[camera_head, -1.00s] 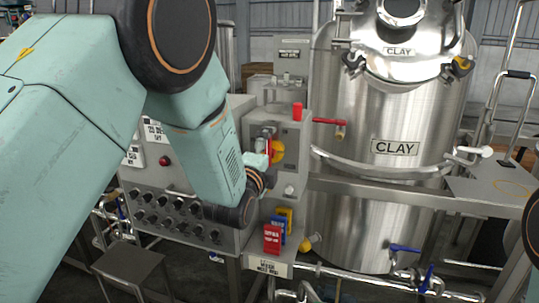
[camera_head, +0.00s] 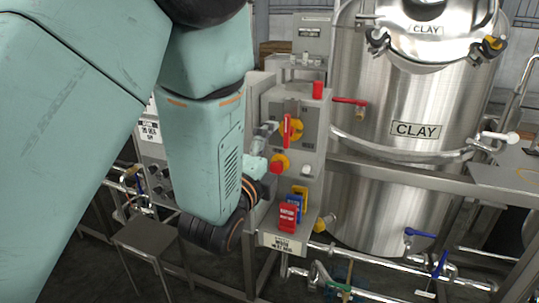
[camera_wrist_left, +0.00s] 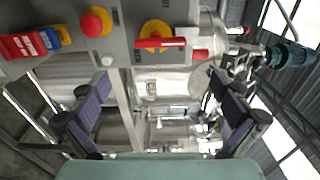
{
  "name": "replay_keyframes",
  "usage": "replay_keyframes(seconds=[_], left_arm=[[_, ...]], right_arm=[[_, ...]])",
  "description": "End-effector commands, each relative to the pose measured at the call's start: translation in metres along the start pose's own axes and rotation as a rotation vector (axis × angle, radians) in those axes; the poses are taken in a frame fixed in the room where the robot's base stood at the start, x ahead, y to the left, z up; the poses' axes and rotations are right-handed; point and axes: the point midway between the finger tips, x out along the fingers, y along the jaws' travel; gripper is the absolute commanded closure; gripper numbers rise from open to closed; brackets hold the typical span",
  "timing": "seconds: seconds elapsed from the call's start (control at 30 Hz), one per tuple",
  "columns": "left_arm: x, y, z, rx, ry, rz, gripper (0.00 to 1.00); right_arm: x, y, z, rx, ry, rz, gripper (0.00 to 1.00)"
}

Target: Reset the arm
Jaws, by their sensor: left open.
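My left arm comes in from the left in the head view, and its gripper (camera_head: 264,138) is partly hidden behind my arm's wrist. It is beside the grey control box, just left of a red rotary handle on a yellow plate (camera_head: 290,131). In the left wrist view the two purple-padded fingers of the gripper (camera_wrist_left: 166,98) are spread wide with nothing between them. There the red handle (camera_wrist_left: 160,42) lies above and between the fingers, apart from them. My right gripper is not in view.
The control box also carries a red push button (camera_head: 279,164) and red, blue and yellow tags (camera_head: 290,216). A steel tank marked CLAY (camera_head: 375,175) stands to the right, with pipes and blue valves below. A small metal stool (camera_head: 146,236) is at lower left.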

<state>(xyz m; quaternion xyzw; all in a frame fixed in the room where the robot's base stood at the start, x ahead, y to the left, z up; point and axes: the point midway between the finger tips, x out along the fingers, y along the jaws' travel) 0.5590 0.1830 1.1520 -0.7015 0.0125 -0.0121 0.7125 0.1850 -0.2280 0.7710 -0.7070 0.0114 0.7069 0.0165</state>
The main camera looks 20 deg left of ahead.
Motion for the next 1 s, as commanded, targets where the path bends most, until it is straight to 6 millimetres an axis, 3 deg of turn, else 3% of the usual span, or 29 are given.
replay_keyframes(seconds=[0.2, 0.67, 1.0], left_arm=[[-0.009, 0.000, 0.000, 0.001, 0.000, 0.000, 0.00], [-0.007, 0.000, 0.000, 0.000, 0.000, -0.001, 0.00], [0.035, 0.000, 0.000, -0.003, -0.001, -0.003, 0.00]], right_arm=[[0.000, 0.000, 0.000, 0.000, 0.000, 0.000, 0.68], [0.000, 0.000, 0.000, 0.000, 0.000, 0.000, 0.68], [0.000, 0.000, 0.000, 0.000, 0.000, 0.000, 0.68]])
